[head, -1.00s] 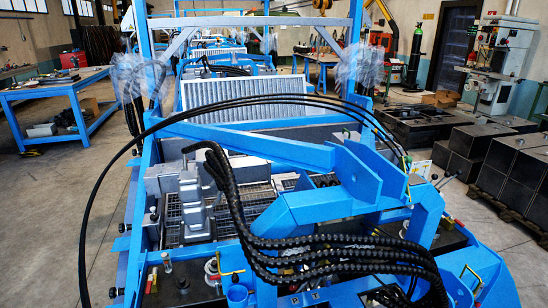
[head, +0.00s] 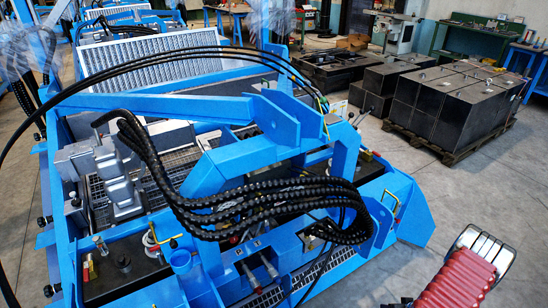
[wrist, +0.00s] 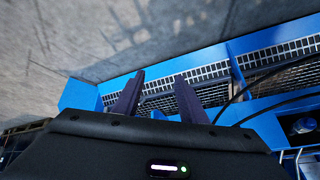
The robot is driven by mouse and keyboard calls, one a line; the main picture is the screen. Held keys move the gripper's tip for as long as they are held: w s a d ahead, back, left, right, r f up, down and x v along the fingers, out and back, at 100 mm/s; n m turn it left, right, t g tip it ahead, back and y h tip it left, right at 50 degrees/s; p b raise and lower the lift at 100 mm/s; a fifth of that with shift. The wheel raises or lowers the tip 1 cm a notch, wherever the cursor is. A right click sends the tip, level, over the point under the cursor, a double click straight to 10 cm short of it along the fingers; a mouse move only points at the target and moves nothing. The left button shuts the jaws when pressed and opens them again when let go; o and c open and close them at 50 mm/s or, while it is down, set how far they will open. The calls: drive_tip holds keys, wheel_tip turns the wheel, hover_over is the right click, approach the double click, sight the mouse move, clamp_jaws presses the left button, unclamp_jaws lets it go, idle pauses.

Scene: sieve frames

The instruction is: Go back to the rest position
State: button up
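My gripper (wrist: 159,76) shows in the wrist view as two dark purple fingers standing apart. It is open, with nothing between the fingertips. Behind the fingers, in the picture, lies a blue frame with a slotted metal strip (wrist: 275,55); I cannot tell how far the fingertips are from it. I cannot pick out the gripper in the head view. There the blue sieve frame machine (head: 190,103) fills the left and middle, with a bundle of black hoses (head: 265,200) looped across it.
Dark blocks (head: 455,100) sit on a wooden pallet (head: 450,150) at the right. A workbench (head: 480,40) and a drill machine (head: 395,30) stand behind. Grey floor (head: 480,195) is clear between the machine and the pallet. Thin black cables (wrist: 275,90) cross the frame in the wrist view.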

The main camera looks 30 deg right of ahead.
wheel_tip(320, 180, up, 14)
drive_tip(key=d+g+h, duration=0.1)
drive_tip(key=d+g, duration=0.1)
drive_tip(key=g, duration=0.3)
drive_tip(key=w+a+r+g, duration=0.1)
drive_tip(key=w+a+r, duration=0.3)
drive_tip(key=r, duration=0.5)
drive_tip(key=w+a+r+g, duration=0.1)
drive_tip(key=a+r, duration=0.5)
drive_tip(key=r, duration=0.4)
drive_tip(key=a+r+n+t+y, duration=0.1)
drive_tip(key=a+r+n+t, duration=0.1)
drive_tip(key=a+r, duration=0.8)
drive_tip(key=a+r+n+t+y, duration=0.1)
drive_tip(key=a+r+t, duration=0.1)
drive_tip(key=a+r, duration=0.8)
drive_tip(key=w+a+r+n+t, duration=0.1)
drive_tip(key=a+r, duration=0.9)
drive_tip(key=a, duration=1.3)
drive_tip(key=shift+a+r+n+t+y, duration=0.15)
drive_tip(key=shift+r+n+t+y, duration=0.25)
drive_tip(key=shift+n+t, duration=0.4)
